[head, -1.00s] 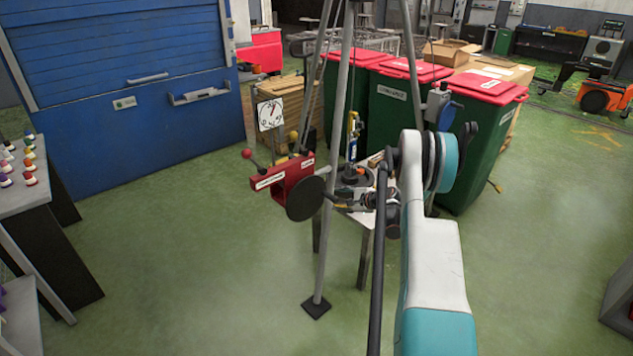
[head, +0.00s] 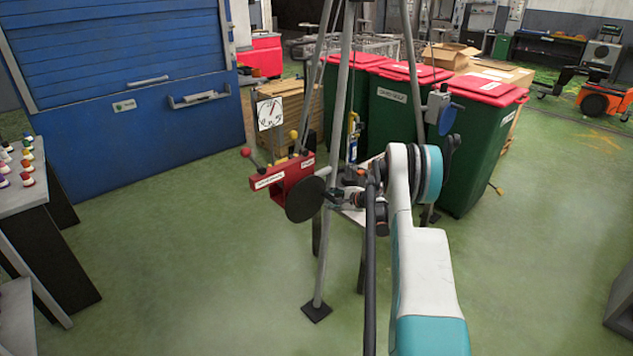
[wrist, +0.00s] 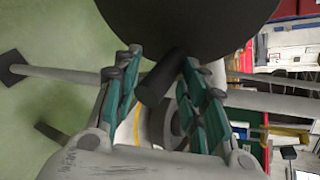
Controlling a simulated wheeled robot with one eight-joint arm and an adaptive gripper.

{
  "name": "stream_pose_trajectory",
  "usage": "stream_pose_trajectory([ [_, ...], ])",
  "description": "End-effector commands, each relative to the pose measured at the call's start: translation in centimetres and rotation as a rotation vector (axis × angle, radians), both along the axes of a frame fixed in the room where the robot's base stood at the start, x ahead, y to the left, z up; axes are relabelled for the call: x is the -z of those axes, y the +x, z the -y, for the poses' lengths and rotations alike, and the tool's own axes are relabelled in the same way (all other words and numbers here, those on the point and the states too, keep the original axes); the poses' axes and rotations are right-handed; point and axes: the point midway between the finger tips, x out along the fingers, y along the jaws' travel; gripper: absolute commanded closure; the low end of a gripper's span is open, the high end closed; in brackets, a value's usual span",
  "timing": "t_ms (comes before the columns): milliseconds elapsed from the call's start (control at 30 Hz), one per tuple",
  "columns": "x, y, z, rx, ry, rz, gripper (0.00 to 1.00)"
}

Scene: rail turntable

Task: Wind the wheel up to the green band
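The wheel (head: 305,200) is a dark disc on the right side of a red winch housing (head: 283,182); its dark edge also fills the top of the wrist view (wrist: 190,20). A dark cylindrical handle (wrist: 158,80) sticks out from the wheel. My gripper (wrist: 161,62) has its green-padded fingers apart, one on each side of the handle, with gaps visible near the tips. In the head view my gripper (head: 345,194) is close to the right of the wheel. A white dial (head: 270,113) with a reddish mark stands behind the winch; I cannot make out a green band.
Grey tripod legs (head: 322,260) stand close around the winch and my arm. A small table (head: 352,216) is behind the gripper. Green bins (head: 395,115) with red lids stand behind. A bench (head: 28,195) is at far left; the floor in front is clear.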

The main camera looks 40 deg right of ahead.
Motion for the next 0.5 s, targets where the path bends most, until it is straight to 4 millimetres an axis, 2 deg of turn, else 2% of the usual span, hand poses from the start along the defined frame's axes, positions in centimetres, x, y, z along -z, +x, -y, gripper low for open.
stream_pose_trajectory([
  [33,0.22,-0.1,-0.18,-0.005,-0.001,-0.004,0.86],
  [100,0.27,-0.12,-0.22,-0.006,-0.001,-0.006,1.0],
  [500,1.15,-0.2,-0.46,-0.011,0.047,-0.013,1.0],
])
